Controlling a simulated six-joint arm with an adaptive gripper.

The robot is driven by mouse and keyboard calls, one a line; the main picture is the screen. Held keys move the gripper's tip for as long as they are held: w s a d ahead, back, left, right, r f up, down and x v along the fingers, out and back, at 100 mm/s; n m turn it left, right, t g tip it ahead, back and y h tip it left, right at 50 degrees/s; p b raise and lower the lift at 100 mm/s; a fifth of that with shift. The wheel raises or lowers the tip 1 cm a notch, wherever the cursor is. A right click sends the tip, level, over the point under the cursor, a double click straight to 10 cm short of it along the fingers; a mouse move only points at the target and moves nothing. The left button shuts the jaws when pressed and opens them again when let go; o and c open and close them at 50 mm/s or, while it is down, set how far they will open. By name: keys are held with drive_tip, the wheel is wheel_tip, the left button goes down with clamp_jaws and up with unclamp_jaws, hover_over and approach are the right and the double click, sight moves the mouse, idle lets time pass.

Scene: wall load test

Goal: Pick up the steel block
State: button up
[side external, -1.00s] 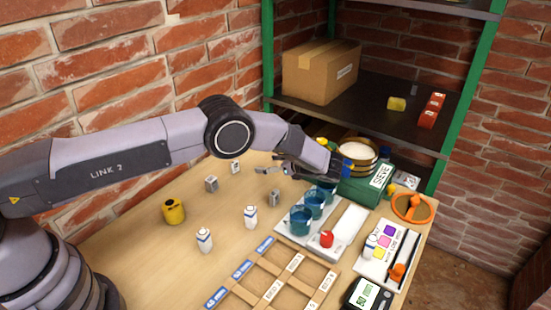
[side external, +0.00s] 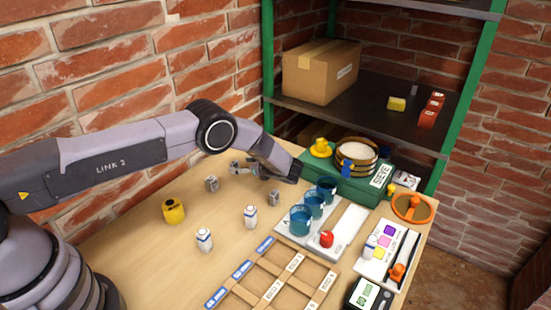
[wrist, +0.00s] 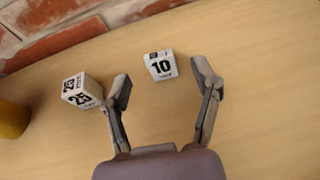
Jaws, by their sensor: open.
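My gripper (wrist: 163,84) is open and empty, its two fingers spread wide. In the wrist view, a pale block marked 10 (wrist: 160,65) lies ahead of and between the fingertips, apart from both. A block marked 25 (wrist: 80,90) stands just outside the left finger. In the side view, my gripper (side external: 241,168) is low near the wall side of the table, and its fingers partly hide what lies there. Small grey blocks stand to its left (side external: 211,184) and below it (side external: 273,198). I cannot tell for certain which block is the steel one.
Blue cups (side external: 300,220), a green sieve box (side external: 365,190) and a wooden divided tray (side external: 258,299) crowd the right and front. The brick wall (side external: 120,120) borders the back.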

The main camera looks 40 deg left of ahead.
drive_tip(key=shift+x, duration=0.95)
clamp_jaws()
drive_tip(key=shift+r, duration=0.1)
